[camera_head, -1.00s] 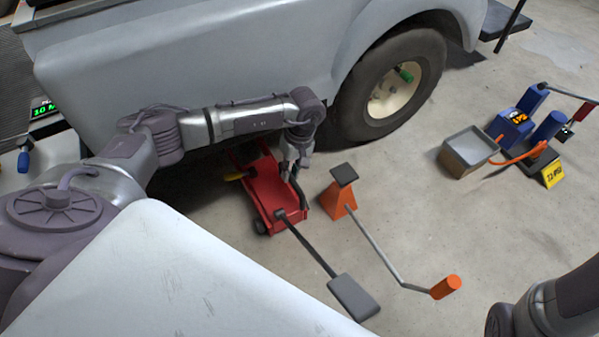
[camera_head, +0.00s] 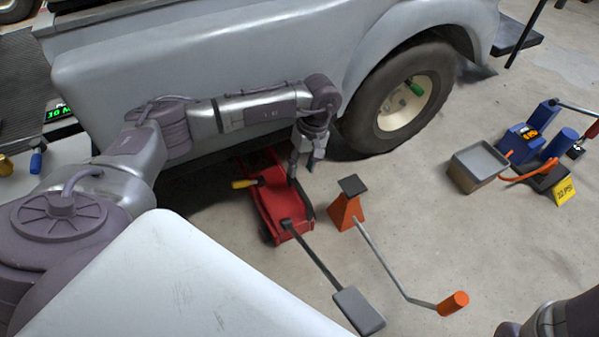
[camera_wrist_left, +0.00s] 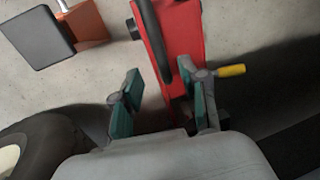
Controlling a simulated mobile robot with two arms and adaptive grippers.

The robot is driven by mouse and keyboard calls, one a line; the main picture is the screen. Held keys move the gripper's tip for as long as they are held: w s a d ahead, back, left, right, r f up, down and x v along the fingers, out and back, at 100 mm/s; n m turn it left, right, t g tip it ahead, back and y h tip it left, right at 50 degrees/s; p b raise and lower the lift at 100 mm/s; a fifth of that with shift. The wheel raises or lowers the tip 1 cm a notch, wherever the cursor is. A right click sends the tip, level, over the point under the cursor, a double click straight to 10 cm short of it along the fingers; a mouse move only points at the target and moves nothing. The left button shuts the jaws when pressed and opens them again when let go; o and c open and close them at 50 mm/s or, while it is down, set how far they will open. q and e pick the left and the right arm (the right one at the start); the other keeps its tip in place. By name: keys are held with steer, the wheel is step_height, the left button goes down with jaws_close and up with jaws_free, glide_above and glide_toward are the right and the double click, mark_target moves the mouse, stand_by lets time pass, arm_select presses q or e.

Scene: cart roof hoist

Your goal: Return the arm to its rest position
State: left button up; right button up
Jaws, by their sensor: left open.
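My left arm reaches in from the left along the grey vehicle's side. My left gripper (camera_head: 303,162) points down over the far part of the red jack (camera_head: 281,207). In the left wrist view, the gripper (camera_wrist_left: 165,96) has its teal fingers spread apart, with nothing visible held between them. The red jack (camera_wrist_left: 178,38) lies beyond the fingers, and its yellow grip (camera_wrist_left: 230,70) shows beside the right finger. I cannot tell whether a finger touches the jack. Part of my right arm shows at the lower right; its gripper is not visible.
The vehicle (camera_head: 200,60) and its wheel (camera_head: 362,125) stand close behind my left gripper. An orange stand (camera_head: 344,212) with a crank is right of the jack. A grey tray (camera_head: 480,160) and blue device (camera_head: 522,142) stand farther right. Bare floor lies between.

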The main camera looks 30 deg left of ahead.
arm_select(q)
steer(key=shift+w+d+r, duration=0.1)
steer(key=shift+w+r, duration=0.05)
steer(key=shift+r, duration=0.8)
